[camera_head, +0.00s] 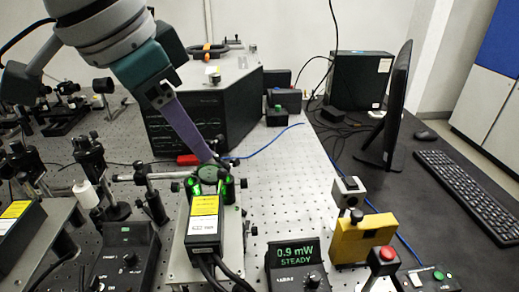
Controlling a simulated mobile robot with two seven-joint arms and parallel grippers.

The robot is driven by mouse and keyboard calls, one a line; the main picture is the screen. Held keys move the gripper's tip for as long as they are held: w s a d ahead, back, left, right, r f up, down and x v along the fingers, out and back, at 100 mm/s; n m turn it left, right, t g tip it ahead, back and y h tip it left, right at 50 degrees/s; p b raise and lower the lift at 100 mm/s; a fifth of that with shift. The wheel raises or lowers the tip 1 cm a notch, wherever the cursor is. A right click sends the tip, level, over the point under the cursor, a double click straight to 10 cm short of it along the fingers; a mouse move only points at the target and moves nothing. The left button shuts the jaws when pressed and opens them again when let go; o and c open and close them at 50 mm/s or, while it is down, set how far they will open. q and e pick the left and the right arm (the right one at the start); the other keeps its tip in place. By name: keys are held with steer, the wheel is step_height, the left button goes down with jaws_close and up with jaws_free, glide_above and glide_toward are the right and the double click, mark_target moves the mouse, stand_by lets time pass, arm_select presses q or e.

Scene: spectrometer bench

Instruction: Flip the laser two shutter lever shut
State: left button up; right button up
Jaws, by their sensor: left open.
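My left gripper (214,161) comes in from the upper left on a purple-grey finger section. It is open, and its tips reach down to the front end of the middle laser (203,228), a black box with a yellow label. Green light glows around a round dark part (210,172) at that front end. The tips are right beside this part; I cannot tell whether they touch it. The shutter lever is too small or hidden behind the tips to make out. A second laser box (18,232) with a yellow label stands at the left edge. My right gripper is not in view.
A power meter (297,264) reads 0.9 mW STEADY. A yellow box (362,240), a red-button box (384,262), a monitor (394,110) and a keyboard (470,195) stand to the right. Posts and optics crowd the left.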

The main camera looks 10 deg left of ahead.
mark_target(218, 175)
arm_select(q)
steer(key=x, duration=0.9)
steer(key=shift+w+f, duration=0.2)
steer(key=shift+f, duration=0.15)
jaws_close()
